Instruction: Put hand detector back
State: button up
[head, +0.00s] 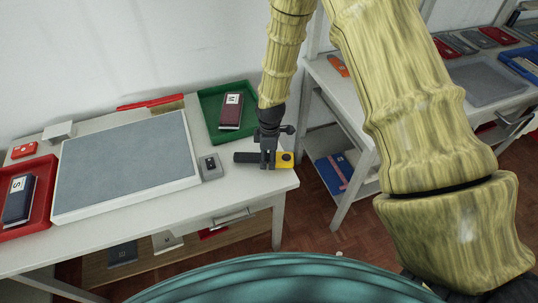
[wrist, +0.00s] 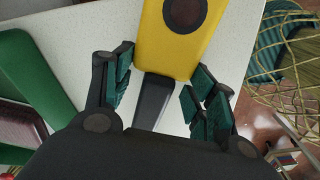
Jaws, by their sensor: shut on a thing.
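The hand detector has a yellow head (head: 285,160) with a dark round spot and a black handle (head: 246,157). It lies level at the right end of the white table, on the top or just above it; I cannot tell which. My gripper (head: 268,160) comes down from above and is shut on the detector where the handle meets the head. In the wrist view the yellow head (wrist: 177,40) points away from my gripper (wrist: 160,88), and the black handle (wrist: 153,100) runs back between the fingers. The rear of the handle is hidden there.
A green tray (head: 207,101) with a dark red booklet (head: 231,111) stands behind. A small grey device (head: 210,167) is left of the detector. A large grey pad (head: 125,160) and a red tray (head: 45,222) fill the left. A shelf unit (head: 345,120) stands across a floor gap.

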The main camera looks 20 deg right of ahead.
jog(key=shift+f, duration=0.4)
jog(key=shift+f, duration=0.15)
jog(key=o, duration=1.1)
jog(key=shift+o, duration=0.2)
notch_tip(320, 180, up, 12)
jog(key=b, duration=0.4)
jog(key=shift+d, duration=0.15)
